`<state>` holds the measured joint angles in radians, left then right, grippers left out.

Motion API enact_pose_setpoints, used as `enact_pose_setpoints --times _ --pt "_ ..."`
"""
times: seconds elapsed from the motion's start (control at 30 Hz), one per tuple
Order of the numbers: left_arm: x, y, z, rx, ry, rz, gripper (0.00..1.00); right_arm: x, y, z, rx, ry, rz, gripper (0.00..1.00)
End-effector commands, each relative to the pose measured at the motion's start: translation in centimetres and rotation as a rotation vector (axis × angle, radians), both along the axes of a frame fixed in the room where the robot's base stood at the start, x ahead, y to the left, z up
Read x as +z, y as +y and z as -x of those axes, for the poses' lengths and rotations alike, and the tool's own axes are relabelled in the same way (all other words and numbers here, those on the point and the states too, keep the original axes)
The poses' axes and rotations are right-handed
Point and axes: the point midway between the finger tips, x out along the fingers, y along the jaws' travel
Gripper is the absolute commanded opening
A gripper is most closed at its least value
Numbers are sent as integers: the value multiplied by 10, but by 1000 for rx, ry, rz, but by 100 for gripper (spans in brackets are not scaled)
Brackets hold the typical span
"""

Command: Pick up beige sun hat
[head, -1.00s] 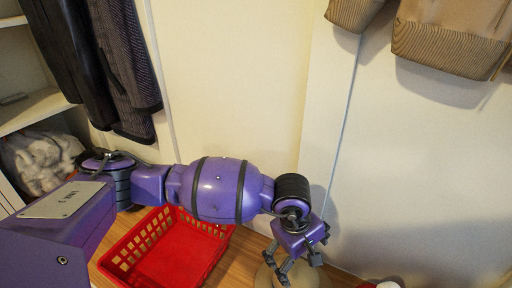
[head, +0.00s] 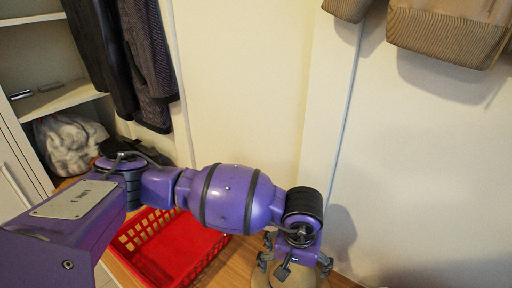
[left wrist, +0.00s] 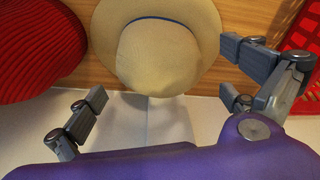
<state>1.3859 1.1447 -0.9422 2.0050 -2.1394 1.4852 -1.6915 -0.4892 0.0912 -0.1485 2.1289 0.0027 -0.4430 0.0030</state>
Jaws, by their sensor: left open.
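The beige sun hat (left wrist: 158,55) lies on the wooden floor, crown facing the left wrist camera, with a thin blue band at the crown's base. In the head view only part of the hat (head: 262,279) shows at the bottom edge, below my left gripper (head: 293,268). In the left wrist view my left gripper (left wrist: 158,108) is open, its fingers spread wide on both sides of the hat's near part. I cannot tell whether the fingers touch the hat. My right gripper is not in view.
A red striped item (left wrist: 38,45) lies beside the hat on the left in the wrist view. A red plastic basket (head: 165,250) stands on the floor under my left arm. A white wall (head: 430,190) rises close behind. Clothes (head: 130,65) hang at upper left.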

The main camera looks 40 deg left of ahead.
Motion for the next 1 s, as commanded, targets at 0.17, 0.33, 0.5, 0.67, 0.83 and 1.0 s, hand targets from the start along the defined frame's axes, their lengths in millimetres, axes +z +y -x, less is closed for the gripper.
enact_pose_setpoints --times 0.17,0.33,0.5,0.67,0.83,1.0 --pt "-18 0 -5 1 1 1 100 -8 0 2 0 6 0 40" --pt "-45 0 -10 2 3 1 100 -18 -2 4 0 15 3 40" --pt "-52 0 -12 2 -2 1 100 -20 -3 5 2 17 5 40" --pt "-51 0 -12 2 -4 1 97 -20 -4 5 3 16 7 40" --pt "-51 0 -12 2 -4 1 75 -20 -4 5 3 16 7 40" --pt "-50 0 -13 2 -5 2 62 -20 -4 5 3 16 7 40"
